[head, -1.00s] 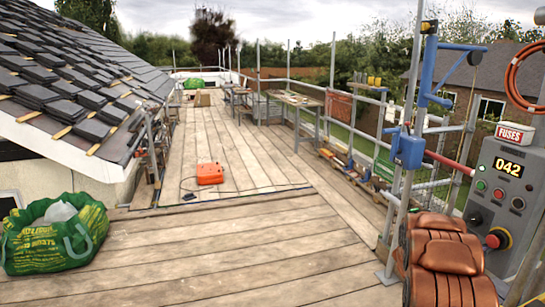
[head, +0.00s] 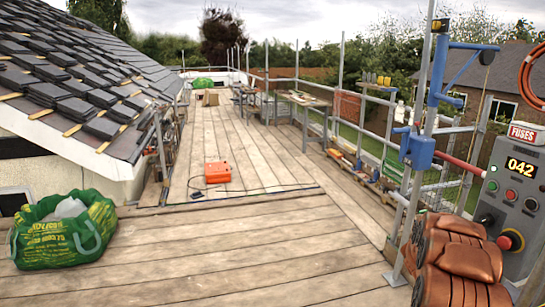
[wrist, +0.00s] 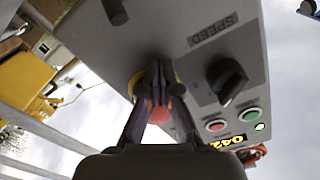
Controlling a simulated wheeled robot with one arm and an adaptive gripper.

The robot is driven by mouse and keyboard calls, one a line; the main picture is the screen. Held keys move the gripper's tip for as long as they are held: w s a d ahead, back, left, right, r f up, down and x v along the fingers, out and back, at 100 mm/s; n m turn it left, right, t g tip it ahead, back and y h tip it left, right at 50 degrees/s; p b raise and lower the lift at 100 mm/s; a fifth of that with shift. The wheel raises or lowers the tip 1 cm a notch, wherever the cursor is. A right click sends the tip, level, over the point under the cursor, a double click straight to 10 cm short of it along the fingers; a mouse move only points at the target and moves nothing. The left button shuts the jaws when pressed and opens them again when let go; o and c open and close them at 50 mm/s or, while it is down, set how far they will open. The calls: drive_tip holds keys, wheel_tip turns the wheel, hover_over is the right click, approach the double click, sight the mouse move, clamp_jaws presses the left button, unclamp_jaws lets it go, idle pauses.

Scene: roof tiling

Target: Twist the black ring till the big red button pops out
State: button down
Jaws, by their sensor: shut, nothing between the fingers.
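The grey control box (head: 515,185) stands at the right edge of the head view, with a lit 042 display. The big red button (head: 511,241) is low on its front, with a dark ring around it that is hard to make out. In the wrist view the red button (wrist: 158,110) shows between and behind my fingers, with bits of yellow surround beside them. My gripper (wrist: 158,70) is shut, its fingertips together in front of the button area and holding nothing. The fingers hide much of the button and ring, and I cannot tell whether they touch.
A black SPEED knob (wrist: 228,82), a red button (wrist: 216,125) and a green button (wrist: 251,115) sit beside the fingers. A blue hoist (head: 420,140) stands left of the box. A green bag (head: 63,230) and orange case (head: 217,172) lie on the deck, which is largely clear.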

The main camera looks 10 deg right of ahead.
drive_tip(key=a+b, duration=0.1)
drive_tip(key=a, duration=0.5)
drive_tip(key=shift+f+b, duration=0.15)
drive_tip(key=shift+b, duration=0.15)
drive_tip(key=shift+a, duration=0.1)
